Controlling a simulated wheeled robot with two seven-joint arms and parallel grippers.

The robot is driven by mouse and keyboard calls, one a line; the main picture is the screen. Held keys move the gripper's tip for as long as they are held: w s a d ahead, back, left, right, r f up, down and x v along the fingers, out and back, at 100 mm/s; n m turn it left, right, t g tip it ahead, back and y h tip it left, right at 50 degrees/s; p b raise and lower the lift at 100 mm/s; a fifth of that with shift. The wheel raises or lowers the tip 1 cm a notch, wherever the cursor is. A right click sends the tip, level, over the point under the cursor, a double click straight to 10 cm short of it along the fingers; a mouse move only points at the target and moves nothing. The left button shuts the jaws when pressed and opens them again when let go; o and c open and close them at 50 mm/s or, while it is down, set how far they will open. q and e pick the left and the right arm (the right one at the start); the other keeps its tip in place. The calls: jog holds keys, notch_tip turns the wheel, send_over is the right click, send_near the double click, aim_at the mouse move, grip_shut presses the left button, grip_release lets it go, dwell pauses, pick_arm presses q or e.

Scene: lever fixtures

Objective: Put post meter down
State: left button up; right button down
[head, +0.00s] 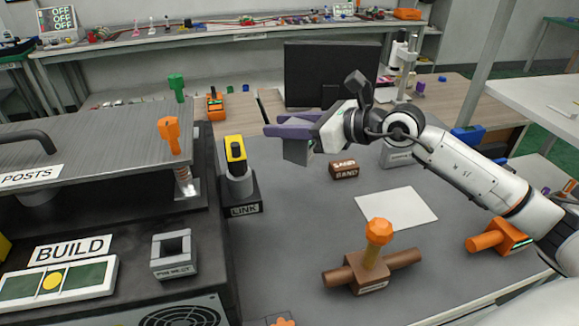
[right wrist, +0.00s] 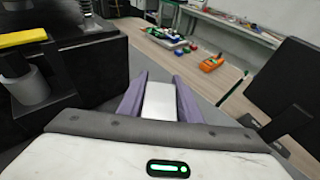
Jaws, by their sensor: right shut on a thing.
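My right gripper (head: 293,129) reaches in from the right, above the back of the grey bench, with purple fingers. It is shut on a plain grey block, the post meter (head: 296,151), which hangs below the fingers and is clear of the bench. In the right wrist view the post meter (right wrist: 160,101) shows as a pale slab between the two fingers (right wrist: 160,95). Its front and any marking are hidden. My left gripper is not in view.
A yellow-topped post fixture (head: 237,165) stands left of the gripper. A small brown box (head: 344,170), a white sheet (head: 397,207) and an orange-knobbed wooden fixture (head: 370,270) stand on the bench. A dark monitor (head: 330,70) is behind. Bare bench lies around (head: 285,235).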

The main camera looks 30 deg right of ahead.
jog(key=shift+s+f, duration=0.1)
jog(key=shift+f, duration=3.75)
jog(key=shift+f+b, duration=0.15)
jog(key=shift+b, duration=0.2)
jog(key=c, duration=1.3)
grip_release()
jog(key=shift+f, duration=0.1)
